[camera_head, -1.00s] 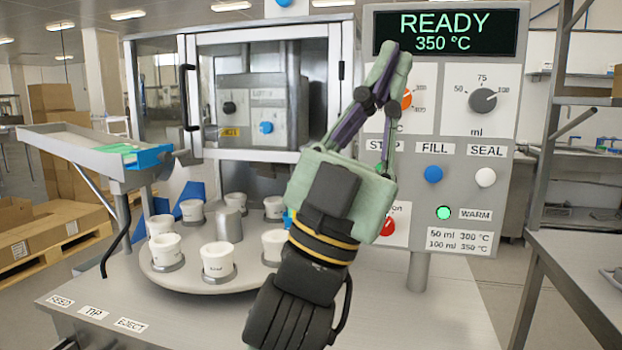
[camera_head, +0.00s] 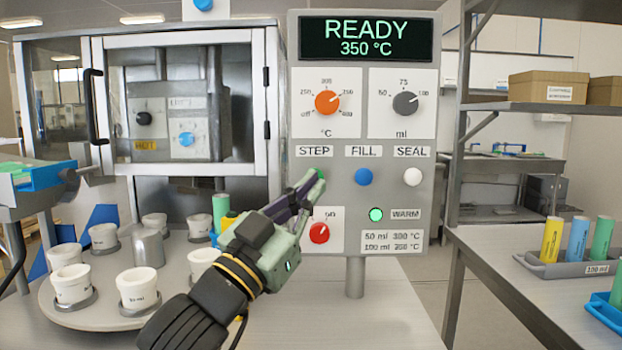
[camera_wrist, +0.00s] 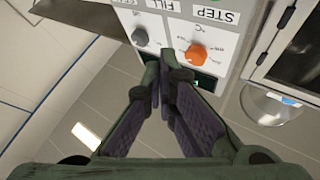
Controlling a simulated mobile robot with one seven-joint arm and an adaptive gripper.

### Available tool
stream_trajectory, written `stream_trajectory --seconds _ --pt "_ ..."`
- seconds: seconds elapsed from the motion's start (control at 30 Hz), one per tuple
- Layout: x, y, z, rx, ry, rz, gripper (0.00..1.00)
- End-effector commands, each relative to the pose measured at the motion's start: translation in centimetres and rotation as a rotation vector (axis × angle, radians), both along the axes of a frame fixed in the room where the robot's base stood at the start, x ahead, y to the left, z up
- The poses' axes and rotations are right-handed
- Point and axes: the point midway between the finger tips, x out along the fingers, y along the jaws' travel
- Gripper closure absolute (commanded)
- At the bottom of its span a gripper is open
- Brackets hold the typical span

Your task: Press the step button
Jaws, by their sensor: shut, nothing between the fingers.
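The grey control panel (camera_head: 339,215) faces me. Its STEP label (camera_head: 314,151) stands above the step button's place. A small green patch (camera_head: 321,173) shows just below that label, at the fingertips; I cannot tell whether it is the button or part of a finger. My gripper (camera_head: 311,182) is shut and empty, its fingers pointing up and right at that spot. Whether it touches is unclear. In the wrist view the fingertips (camera_wrist: 166,68) are together, with the STEP label (camera_wrist: 215,14) upside down beyond them.
The blue FILL button (camera_head: 364,177) and white SEAL button (camera_head: 412,177) sit to the right. A red knob (camera_head: 319,233) lies below my fingers. Cups stand on a round turntable (camera_head: 103,312) at left. A side table (camera_head: 530,300) holds colored tubes at right.

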Motion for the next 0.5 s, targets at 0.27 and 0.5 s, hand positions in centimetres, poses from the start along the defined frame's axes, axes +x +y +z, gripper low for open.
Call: stream_trajectory --seconds 0.27,0.5 --pt "1.9 0.0 0.2 -0.002 0.001 0.0 1.0" --pt "5.4 0.0 0.2 -0.001 0.001 0.0 1.0"
